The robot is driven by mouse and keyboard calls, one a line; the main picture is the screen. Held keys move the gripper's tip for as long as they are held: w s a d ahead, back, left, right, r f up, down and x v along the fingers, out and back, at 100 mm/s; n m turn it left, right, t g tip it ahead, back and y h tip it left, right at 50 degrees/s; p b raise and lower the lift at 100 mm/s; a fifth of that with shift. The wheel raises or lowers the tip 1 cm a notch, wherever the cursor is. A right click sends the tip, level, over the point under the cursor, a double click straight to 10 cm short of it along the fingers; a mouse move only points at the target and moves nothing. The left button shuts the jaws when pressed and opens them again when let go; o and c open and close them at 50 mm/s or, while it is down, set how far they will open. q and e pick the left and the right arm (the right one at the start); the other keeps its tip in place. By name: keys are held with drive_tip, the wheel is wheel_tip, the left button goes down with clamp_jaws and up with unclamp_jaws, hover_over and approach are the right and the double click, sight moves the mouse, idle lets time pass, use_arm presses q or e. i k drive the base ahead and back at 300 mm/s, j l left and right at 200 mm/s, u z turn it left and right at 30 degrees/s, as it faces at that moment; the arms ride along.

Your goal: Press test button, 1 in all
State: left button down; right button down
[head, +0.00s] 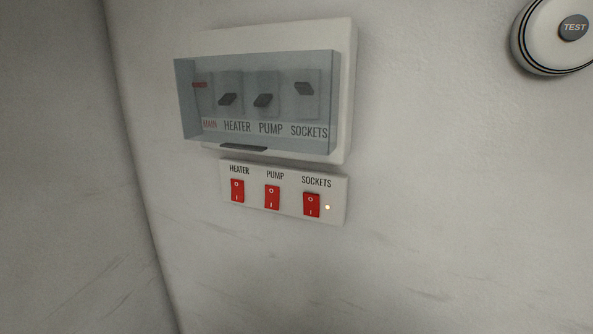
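The test button (573,28) is a dark grey oval marked TEST. It sits in the middle of a round white device (545,40) with dark rings at its edge. The device is on the wall at the top right of the head view and is partly cut off by the picture's edge. Neither of my grippers shows in this view.
A white breaker box (346,90) with a clear tinted cover (255,68) is on the wall left of the device. Below it a white panel (254,199) carries red HEATER, PUMP and SOCKETS switches; a small light glows beside SOCKETS. A wall corner runs down the left.

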sight(573, 27)
drive_tip(key=z, duration=1.2)
